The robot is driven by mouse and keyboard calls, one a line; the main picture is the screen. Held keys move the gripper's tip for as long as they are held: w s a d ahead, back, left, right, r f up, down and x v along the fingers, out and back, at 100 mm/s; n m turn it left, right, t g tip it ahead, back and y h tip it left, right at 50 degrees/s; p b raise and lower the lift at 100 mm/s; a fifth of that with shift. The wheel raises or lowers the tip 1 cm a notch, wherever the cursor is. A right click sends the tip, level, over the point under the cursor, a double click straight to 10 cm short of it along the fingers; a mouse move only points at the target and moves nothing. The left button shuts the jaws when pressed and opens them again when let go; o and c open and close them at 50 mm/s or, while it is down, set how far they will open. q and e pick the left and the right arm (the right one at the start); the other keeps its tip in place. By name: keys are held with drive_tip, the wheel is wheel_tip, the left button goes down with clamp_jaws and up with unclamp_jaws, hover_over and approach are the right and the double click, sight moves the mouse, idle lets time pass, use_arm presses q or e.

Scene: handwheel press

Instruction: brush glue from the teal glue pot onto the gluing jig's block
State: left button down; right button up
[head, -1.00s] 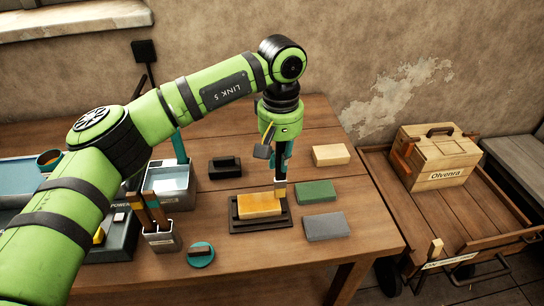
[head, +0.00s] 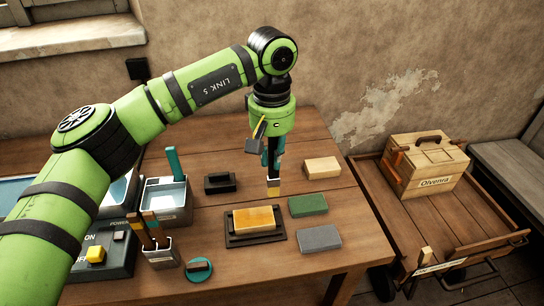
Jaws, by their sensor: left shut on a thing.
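The jig's block (head: 255,218) is yellow-orange and glossy on top, and sits in the black gluing jig (head: 236,241) on the table. My left gripper (head: 272,158) points down behind and above the block, shut on a brush (head: 273,183). The brush hangs upright with yellowish bristles at its lower end, apart from the block in the picture. The teal glue pot cannot be made out; my left arm covers the table's left part. A round teal piece with a dark bar (head: 198,269), perhaps a lid, lies left of the jig. My right gripper is out of view.
Tan (head: 322,167), green (head: 308,205) and grey (head: 320,238) blocks lie right of the jig. A black block (head: 220,183) lies behind it. A brush holder (head: 160,251), a water-filled container (head: 166,203) and a switch box (head: 105,258) stand left. A cart (head: 440,222) carries a wooden box (head: 425,168).

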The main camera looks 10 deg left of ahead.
sight(272, 177)
use_arm(q)
drive_tip(key=shift+r+p, duration=1)
drive_tip(key=shift+r, duration=0.6)
drive_tip(key=shift+f, duration=0.1)
